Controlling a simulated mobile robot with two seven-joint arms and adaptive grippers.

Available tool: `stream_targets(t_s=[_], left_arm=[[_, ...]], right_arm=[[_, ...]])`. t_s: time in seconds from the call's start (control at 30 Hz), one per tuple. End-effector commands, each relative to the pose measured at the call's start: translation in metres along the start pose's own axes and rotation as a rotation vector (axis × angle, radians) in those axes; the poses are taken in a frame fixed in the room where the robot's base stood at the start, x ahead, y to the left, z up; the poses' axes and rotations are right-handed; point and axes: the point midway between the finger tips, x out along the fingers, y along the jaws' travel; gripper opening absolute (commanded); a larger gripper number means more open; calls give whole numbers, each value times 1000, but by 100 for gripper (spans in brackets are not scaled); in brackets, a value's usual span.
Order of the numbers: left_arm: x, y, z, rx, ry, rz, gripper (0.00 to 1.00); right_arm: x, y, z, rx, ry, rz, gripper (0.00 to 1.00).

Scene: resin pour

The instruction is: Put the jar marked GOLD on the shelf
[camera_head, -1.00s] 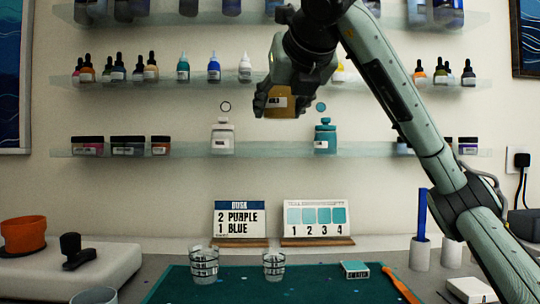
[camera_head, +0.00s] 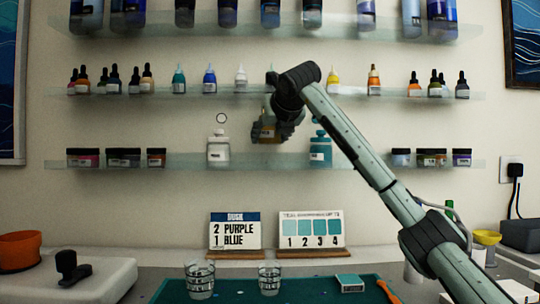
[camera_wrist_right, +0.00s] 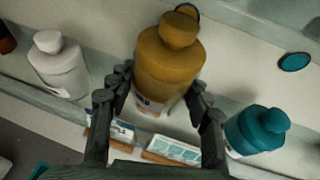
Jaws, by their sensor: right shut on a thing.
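The gold-brown jar (camera_head: 267,134) is held by my right gripper (camera_head: 278,131), in front of the wall and above the lowest shelf (camera_head: 270,161). The right wrist view shows the jar (camera_wrist_right: 168,68) between both fingers of the gripper (camera_wrist_right: 160,88), cap toward the wall side. Its pale label is only partly visible, and the lettering cannot be read. A white jar (camera_head: 218,148) stands on the lowest shelf to its left, a teal jar (camera_head: 320,150) to its right. The shelf between them looks bare. My left gripper is out of view.
Small jars (camera_head: 124,157) stand at the left of the lowest shelf, more (camera_head: 432,157) at the right. Dropper bottles line the middle shelf (camera_head: 210,92) above my gripper. Below are a recipe card (camera_head: 235,231), a swatch card (camera_head: 311,229) and two cups (camera_head: 200,280) on a green mat.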

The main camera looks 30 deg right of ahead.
Motion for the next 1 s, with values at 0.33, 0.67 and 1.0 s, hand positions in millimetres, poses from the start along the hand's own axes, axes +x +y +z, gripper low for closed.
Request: stream_targets(t_s=[0.33, 0.67, 1.0], left_arm=[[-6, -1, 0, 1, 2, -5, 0], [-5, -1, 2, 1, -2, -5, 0], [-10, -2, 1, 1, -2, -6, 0]], right_arm=[[12, -1, -30, 2, -2, -2, 8], [22, -1, -46, 4, -6, 0, 8], [24, -1, -50, 3, -2, -1, 60]])
